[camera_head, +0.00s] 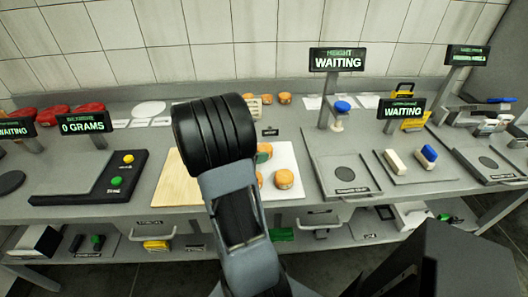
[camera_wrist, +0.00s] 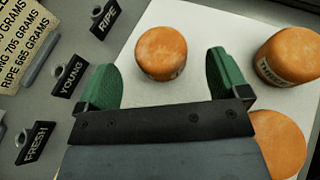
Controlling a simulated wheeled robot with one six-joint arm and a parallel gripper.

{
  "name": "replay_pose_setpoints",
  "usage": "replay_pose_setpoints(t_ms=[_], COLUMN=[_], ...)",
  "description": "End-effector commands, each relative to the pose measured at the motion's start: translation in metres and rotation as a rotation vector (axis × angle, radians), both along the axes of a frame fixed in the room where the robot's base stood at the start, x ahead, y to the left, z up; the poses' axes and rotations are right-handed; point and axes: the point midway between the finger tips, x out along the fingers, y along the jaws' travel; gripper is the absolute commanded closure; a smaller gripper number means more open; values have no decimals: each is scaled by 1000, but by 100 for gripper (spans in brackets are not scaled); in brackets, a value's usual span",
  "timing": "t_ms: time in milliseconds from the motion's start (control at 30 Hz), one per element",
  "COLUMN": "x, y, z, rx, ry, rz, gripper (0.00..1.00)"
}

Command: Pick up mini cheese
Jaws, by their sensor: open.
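Small orange cheese wheels lie on a white board (camera_head: 292,158) in the middle of the table. In the head view one cheese (camera_head: 284,179) is clear at the right of my arm; others beside it are partly hidden. In the wrist view a cheese (camera_wrist: 162,53) stands ahead, between the lines of my green fingers. A second cheese (camera_wrist: 288,57) is at the right, and a third (camera_wrist: 280,140) is partly covered by my gripper's body. My gripper (camera_wrist: 160,62) is open and empty. In the head view my arm hides most of it.
FRESH (camera_wrist: 37,143), YOUNG (camera_wrist: 68,79) and RIPE (camera_wrist: 104,20) tags stand left of the board in the wrist view. A wooden board (camera_head: 179,178) lies left of the white one. Scales with WAITING displays (camera_head: 338,60) stand right. More cheeses (camera_head: 284,98) sit at the back.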

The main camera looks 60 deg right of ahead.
Motion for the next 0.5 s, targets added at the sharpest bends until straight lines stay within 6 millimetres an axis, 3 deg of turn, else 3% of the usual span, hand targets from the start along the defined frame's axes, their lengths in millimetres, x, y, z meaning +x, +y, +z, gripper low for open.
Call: replay_pose_setpoints(t_ms=[233,500], x=[-13,-15], y=[-27,-35], z=[-15,-18], rx=[0,1], ry=[1,-1], rz=[-5,-1], gripper=[7,7])
